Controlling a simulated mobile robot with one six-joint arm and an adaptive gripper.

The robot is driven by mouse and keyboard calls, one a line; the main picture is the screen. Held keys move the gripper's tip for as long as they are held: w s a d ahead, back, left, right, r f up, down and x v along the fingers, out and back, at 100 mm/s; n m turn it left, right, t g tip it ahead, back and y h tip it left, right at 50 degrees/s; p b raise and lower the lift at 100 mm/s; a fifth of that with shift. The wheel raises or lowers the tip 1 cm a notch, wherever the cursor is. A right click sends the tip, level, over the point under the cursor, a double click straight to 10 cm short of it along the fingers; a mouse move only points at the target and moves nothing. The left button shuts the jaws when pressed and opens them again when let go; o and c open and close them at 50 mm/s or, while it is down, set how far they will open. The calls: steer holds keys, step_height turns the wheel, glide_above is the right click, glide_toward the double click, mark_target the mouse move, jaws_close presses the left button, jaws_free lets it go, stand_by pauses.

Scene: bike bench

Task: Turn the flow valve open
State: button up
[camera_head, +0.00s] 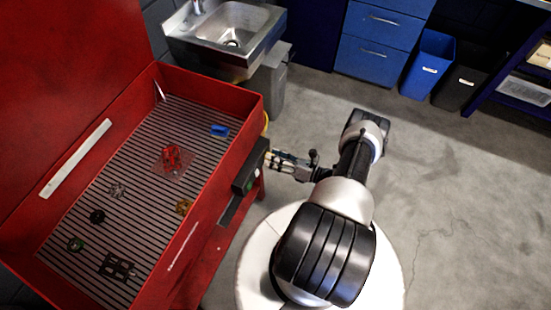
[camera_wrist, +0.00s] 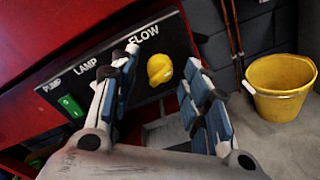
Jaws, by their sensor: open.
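The flow valve is a yellow knob (camera_wrist: 160,69) under the word FLOW on a black control panel (camera_wrist: 58,78) in the wrist view. My gripper (camera_wrist: 164,60) is open, with one finger on each side of the knob in the picture. The fingers do not visibly touch the knob, and I cannot tell how far off it is. In the head view my gripper (camera_head: 272,158) is at the panel (camera_head: 250,168) on the red bench's right side. The knob cannot be made out there.
A green switch (camera_wrist: 70,106) is under PUMP; the left finger covers part of the panel near LAMP. The red bench (camera_head: 215,88) holds several small parts on a slatted floor. A sink (camera_head: 222,35) stands behind. A yellow bucket (camera_wrist: 277,88) is at right.

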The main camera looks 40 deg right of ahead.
steer(key=f+v, duration=0.1)
steer(key=v, duration=1.1)
steer(key=shift+r, duration=0.4)
